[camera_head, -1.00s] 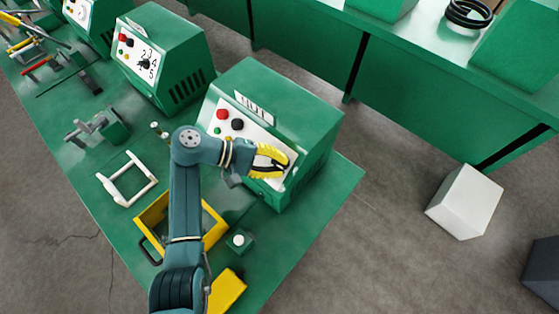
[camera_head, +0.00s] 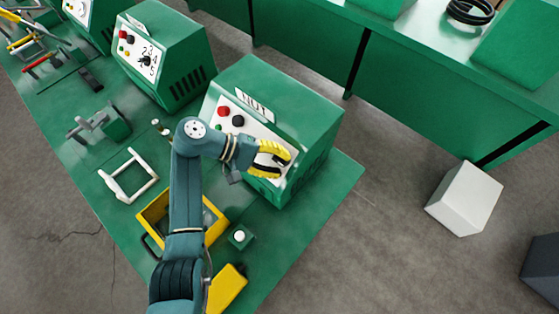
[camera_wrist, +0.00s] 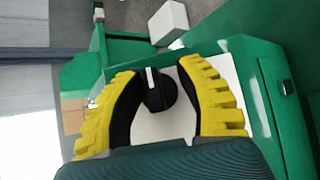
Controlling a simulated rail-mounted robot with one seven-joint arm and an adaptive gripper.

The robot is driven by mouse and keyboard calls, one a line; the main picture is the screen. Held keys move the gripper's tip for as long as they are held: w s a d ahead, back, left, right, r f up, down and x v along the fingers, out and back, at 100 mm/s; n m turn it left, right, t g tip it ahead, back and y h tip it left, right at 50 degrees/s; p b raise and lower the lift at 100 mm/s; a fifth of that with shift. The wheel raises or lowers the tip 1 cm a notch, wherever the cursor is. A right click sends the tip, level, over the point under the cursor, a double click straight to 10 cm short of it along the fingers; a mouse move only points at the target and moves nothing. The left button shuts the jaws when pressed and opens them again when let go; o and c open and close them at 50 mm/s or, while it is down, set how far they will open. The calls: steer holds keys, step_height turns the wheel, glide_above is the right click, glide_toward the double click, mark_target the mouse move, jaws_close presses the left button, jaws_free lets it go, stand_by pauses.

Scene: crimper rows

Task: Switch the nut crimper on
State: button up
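The nut crimper (camera_head: 292,105) is a green box at the near right end of the bench, with a NUT label on its sloped top. Its white front panel (camera_head: 220,128) carries a red button (camera_head: 223,112) and a black button (camera_head: 238,121). My gripper (camera_head: 288,158), with yellow fingers, is at the panel's lower right part. In the wrist view, my gripper (camera_wrist: 160,75) is open, its fingers on either side of a black round knob (camera_wrist: 158,92) with a white mark. I cannot tell whether they touch it. My arm and gripper hide part of the panel.
A second crimper (camera_head: 165,50) stands farther along the bench. A yellow frame (camera_head: 212,228), a white frame (camera_head: 129,177) and a small green block with a white button (camera_head: 239,237) are on the bench. A white box (camera_head: 464,198) is on the floor to the right.

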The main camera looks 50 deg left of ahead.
steer(key=shift+w+r, duration=0.15)
steer(key=shift+w, duration=0.15)
steer(key=v, duration=1.2)
